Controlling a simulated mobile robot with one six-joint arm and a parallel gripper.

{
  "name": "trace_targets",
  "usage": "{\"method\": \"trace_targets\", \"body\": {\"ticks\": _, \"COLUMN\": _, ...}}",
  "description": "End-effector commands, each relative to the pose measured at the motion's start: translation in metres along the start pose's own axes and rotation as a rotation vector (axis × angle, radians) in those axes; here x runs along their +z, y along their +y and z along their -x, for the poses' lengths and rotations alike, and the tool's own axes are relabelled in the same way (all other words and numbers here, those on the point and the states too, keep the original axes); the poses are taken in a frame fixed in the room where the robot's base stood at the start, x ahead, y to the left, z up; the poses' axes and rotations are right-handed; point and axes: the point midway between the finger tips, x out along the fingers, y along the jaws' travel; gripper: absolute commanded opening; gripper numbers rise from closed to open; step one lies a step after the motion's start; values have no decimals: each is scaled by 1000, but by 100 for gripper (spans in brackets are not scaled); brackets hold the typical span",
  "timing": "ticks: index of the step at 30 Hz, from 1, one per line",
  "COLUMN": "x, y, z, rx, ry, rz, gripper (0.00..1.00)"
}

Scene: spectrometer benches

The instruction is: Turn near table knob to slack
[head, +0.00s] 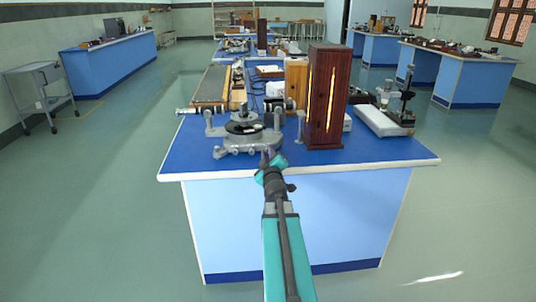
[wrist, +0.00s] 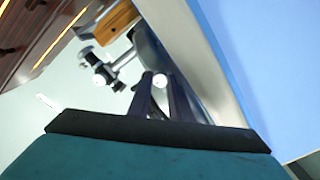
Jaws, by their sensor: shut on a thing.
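The spectrometer (head: 235,146), a grey metal instrument with a round dark table, stands near the front edge of the near blue bench. My gripper (head: 268,156) reaches over that edge to the instrument's front right side. In the wrist view my gripper (wrist: 162,82) has its two dark fingers close together, shut on a small pale round knob (wrist: 160,80) at their tips. The fingers and arm hide most of the knob in the head view. I cannot make out its turn angle.
A tall dark wooden lamp box (head: 328,100) with a glowing slit stands right of the spectrometer. A microscope-like stand (head: 388,112) is farther right. The blue bench top (head: 400,152) is bare at front right. Open floor (head: 110,200) lies left of the bench.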

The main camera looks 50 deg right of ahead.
Motion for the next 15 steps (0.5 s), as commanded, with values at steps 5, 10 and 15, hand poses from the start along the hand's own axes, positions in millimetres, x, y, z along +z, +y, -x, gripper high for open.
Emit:
{"method": "trace_targets", "body": {"ticks": 5, "x": 2, "y": 0, "z": 0, "rx": 0, "ry": -5, "rz": 0, "gripper": 26}}
{"method": "trace_targets", "body": {"ticks": 10, "x": 1, "y": 0, "z": 0, "rx": 0, "ry": -3, "rz": 0, "gripper": 26}}
{"method": "trace_targets", "body": {"ticks": 15, "x": 1, "y": 0, "z": 3, "rx": 0, "ry": -2, "rz": -1, "gripper": 26}}
